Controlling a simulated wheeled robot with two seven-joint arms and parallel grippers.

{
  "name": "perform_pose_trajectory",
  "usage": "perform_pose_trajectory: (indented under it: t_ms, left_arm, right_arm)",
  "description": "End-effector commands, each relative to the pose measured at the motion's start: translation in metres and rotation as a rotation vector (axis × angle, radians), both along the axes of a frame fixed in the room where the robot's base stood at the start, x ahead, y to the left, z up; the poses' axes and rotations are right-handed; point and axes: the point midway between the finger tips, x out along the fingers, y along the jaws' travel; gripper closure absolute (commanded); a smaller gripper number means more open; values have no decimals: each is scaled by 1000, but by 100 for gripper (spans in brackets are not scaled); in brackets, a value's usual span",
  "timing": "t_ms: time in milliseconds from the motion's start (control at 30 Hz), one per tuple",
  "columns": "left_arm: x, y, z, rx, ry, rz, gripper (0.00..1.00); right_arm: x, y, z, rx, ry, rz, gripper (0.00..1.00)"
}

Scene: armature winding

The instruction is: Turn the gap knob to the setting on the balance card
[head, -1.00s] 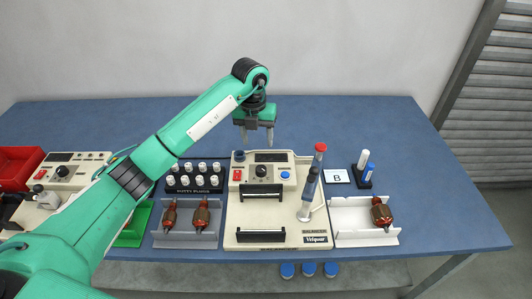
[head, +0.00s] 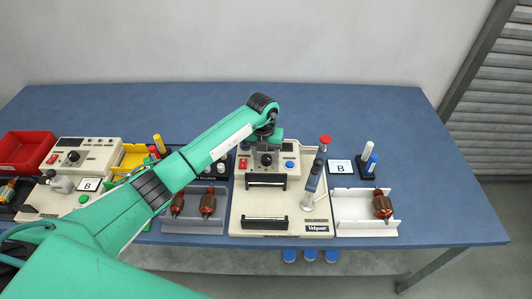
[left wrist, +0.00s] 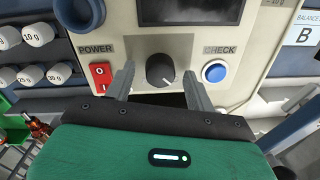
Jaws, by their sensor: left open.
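A round black knob (left wrist: 160,70) with a white pointer line sits on the cream balancer panel (left wrist: 150,45), between the POWER switch and the CHECK button. I see no gap label on it. My left gripper (left wrist: 157,85) is open, with one finger on each side of this knob and space between. A card with B (head: 340,167) stands right of the balancer and also shows in the left wrist view (left wrist: 303,34), headed BALANCE. Another black knob (head: 72,157) is on the left machine. My right gripper is out of view.
A red rocker switch (left wrist: 101,76) and a blue button (left wrist: 215,72) flank the fingers. White weighted plugs (left wrist: 38,33) stand at left. The table's back is clear.

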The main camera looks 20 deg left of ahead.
Motion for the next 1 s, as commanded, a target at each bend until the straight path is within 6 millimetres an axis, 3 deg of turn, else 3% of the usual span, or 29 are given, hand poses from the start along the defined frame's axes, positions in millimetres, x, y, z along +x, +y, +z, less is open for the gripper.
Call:
perform_pose_trajectory:
  t_ms: [333,567,1000]
  left_arm:
    - [0,0,-5,0,1,0,45]
    - [0,0,-5,0,0,0,88]
    - [1,1,-7,2,-2,-89,89]
  right_arm:
    - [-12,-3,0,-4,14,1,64]
    - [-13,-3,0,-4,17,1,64]
    - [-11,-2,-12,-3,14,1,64]
